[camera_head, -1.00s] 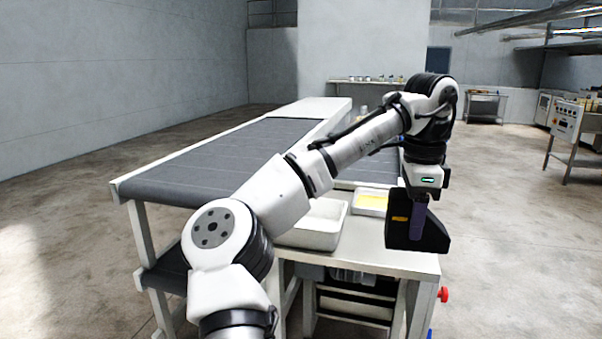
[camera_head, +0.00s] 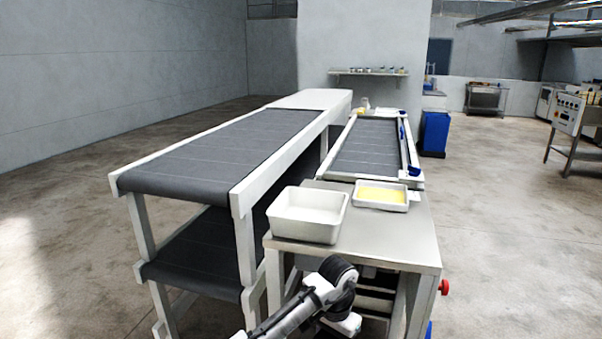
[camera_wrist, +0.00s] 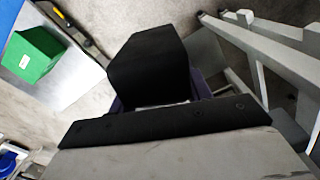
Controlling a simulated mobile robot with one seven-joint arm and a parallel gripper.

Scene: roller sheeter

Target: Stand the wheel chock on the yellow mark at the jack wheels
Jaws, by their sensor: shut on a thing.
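The black wheel chock (camera_wrist: 150,65) fills the upper middle of the wrist view. My gripper (camera_wrist: 157,95) is shut on it, with purple finger parts showing at its sides. Its underside and any contact with the floor are hidden. In the head view my arm is folded low at the near end of the steel table, and the gripper and chock are out of sight. I cannot make out the yellow mark or the jack wheels in either view.
The steel table (camera_head: 408,243) carries a white bin (camera_head: 308,230) and a tray with yellow contents (camera_head: 382,196). The conveyor (camera_head: 215,150) stands to its left. Open floor (camera_head: 520,240) lies right. The wrist view shows a green box (camera_wrist: 35,53) left and pale frame legs (camera_wrist: 265,48) right.

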